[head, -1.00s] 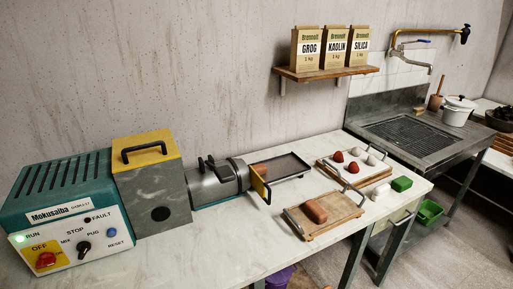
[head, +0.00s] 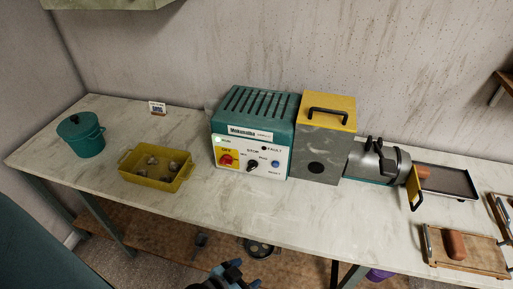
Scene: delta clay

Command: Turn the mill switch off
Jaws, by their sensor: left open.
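The mill is a teal control box (head: 252,112) joined to a grey housing with a yellow top (head: 325,140) and a metal barrel (head: 378,162). On its white front panel, a red switch knob (head: 226,160) sits on a yellow plate marked OFF. A black selector knob (head: 252,166) is to its right, under STOP. The RUN lamp (head: 218,140) glows pale green. My left gripper (head: 242,273) is open at the bottom edge of the head view, below the table's front edge and apart from the switch. My right gripper is out of view.
A yellow tub (head: 133,174) with greyish lumps and a teal lidded pot (head: 82,138) stand left of the mill. A small card (head: 157,107) stands behind. A wooden board (head: 490,262) with a clay piece lies at right. The table before the panel is clear.

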